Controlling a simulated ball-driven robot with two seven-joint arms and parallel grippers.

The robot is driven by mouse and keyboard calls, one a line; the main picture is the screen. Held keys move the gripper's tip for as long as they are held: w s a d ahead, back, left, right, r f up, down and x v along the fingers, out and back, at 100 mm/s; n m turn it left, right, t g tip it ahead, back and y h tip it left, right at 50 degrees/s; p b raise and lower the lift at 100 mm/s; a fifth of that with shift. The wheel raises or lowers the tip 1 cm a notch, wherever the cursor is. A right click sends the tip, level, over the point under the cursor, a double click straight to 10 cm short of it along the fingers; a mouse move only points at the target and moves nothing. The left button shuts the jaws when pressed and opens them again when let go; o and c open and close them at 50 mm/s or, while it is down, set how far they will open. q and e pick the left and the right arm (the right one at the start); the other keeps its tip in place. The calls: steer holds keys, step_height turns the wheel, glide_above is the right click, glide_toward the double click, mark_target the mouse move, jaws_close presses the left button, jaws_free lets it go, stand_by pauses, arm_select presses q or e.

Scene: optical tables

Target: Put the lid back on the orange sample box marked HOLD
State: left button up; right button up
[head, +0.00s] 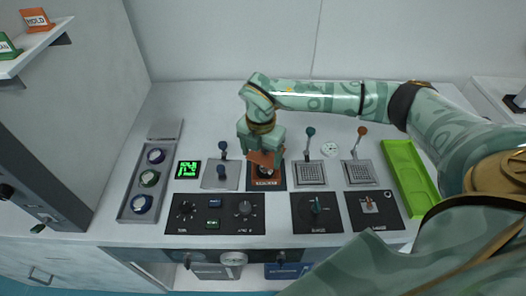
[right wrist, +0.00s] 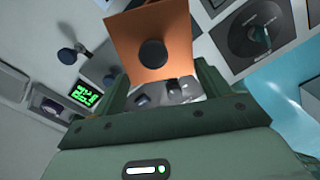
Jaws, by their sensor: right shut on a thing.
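My right gripper (head: 262,143) is shut on an orange square lid (head: 262,158) above the middle of the table. In the right wrist view the lid (right wrist: 178,25) shows tilted, with a round black knob (right wrist: 152,53) on its face, between the two fingers. Just below it in the head view is a dark square panel or open box with an orange front strip (head: 266,184); the lid and gripper partly hide it, and its lettering is too small to read. An orange piece marked HOLD (head: 37,19) stands on the shelf at the upper left. My left gripper is not in view.
Lever panels with a blue knob (head: 222,146), a teal knob (head: 310,131) and an orange knob (head: 362,130) flank the gripper. A green-lit display (head: 187,170) lies left. A green tray (head: 417,190) lies right. A dark control panel (head: 215,225) is in front.

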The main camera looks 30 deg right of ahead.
mark_target(261, 160)
steer(key=shift+s+f+b, duration=0.1)
steer(key=shift+f+b, duration=0.2)
steer(key=shift+f, duration=0.2)
step_height(261, 160, down, 3)
steer(key=b, duration=0.2)
steer(key=shift+b, duration=0.3)
steer(key=shift+f+b, duration=0.4)
steer(key=shift+f, duration=0.5)
steer(key=shift+p, duration=0.6)
steer(key=shift+f, duration=0.1)
stand_by(0.6)
steer(key=shift+p, duration=0.45)
stand_by(0.3)
steer(key=o, duration=1)
